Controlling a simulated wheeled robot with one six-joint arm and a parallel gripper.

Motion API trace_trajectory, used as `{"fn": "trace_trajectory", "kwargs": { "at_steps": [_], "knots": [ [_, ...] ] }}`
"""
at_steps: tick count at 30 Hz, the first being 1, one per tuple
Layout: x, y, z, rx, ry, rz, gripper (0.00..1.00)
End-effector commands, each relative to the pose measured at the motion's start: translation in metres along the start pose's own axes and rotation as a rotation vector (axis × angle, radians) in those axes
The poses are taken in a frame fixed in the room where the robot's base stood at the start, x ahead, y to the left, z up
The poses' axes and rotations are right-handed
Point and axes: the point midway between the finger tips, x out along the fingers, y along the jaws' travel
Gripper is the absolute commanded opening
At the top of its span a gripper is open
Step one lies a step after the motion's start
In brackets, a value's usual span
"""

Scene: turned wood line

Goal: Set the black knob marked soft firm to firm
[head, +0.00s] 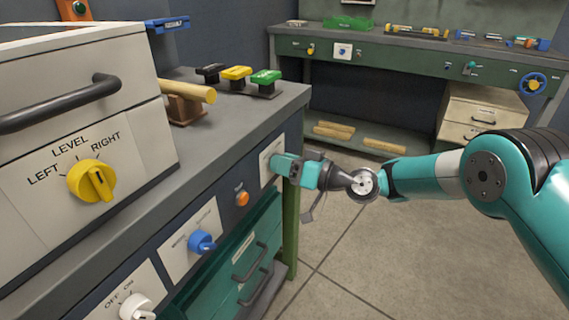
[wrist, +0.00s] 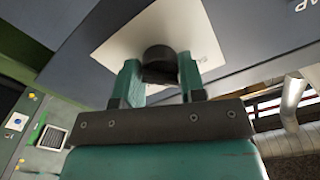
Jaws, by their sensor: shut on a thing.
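The black knob (wrist: 160,54) sits on a white plate (wrist: 112,45) in the wrist view. My gripper (wrist: 158,76) is shut on it, one teal finger on each side. In the head view my gripper (head: 280,168) reaches the far right end of the bench's front panel, over the white plate (head: 265,157). The knob is hidden behind my gripper there. I cannot read the soft and firm marks or tell which way the knob points.
The same front panel has an orange button (head: 242,199), a blue knob (head: 201,242) and a white knob (head: 137,307). A yellow level knob (head: 91,181) is on the box above. Drawers (head: 245,262) with dark handles lie below. Open floor (head: 345,235) is to the right.

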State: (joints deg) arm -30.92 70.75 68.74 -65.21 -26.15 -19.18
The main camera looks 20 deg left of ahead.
Motion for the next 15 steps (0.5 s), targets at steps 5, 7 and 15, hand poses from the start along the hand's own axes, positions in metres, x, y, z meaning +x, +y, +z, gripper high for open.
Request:
{"fn": "trace_trajectory", "kwargs": {
  "at_steps": [5,7,15],
  "knots": [
    [-0.0002,0.0002,0.0006,0.126,-0.001,0.000,0.14],
    [-0.0002,0.0001,0.0005,0.188,-0.001,0.000,0.14],
    [-0.0002,0.0000,0.0001,0.446,-0.001,0.000,0.14]
  ]
}}
